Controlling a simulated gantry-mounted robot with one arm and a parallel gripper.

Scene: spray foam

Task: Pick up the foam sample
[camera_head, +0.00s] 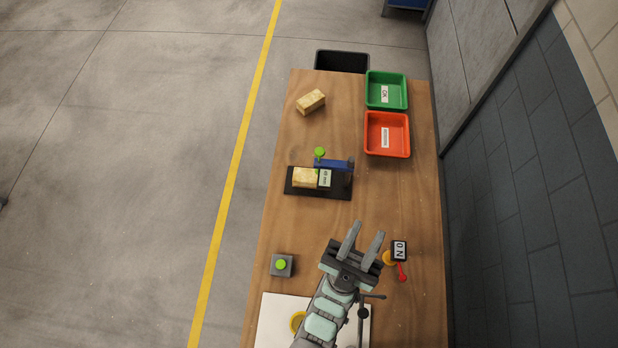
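One yellow foam block (311,102) lies alone at the far left of the wooden table, turned at an angle. A second yellow foam block (305,178) sits on a black test stand (318,193) with a blue arm and a green knob. I cannot tell which of the two is the sample. My gripper (363,235) is open and empty over the near right part of the table, with its two fingers apart. It is short of both blocks, which lie farther away and to the left.
A green tray (402,104) and an orange-red tray (404,152) stand at the far right. A black bin (342,55) is beyond the table end. A green button box (282,265) is at left, and an ON sign (399,250) and red lever (402,272) at right.

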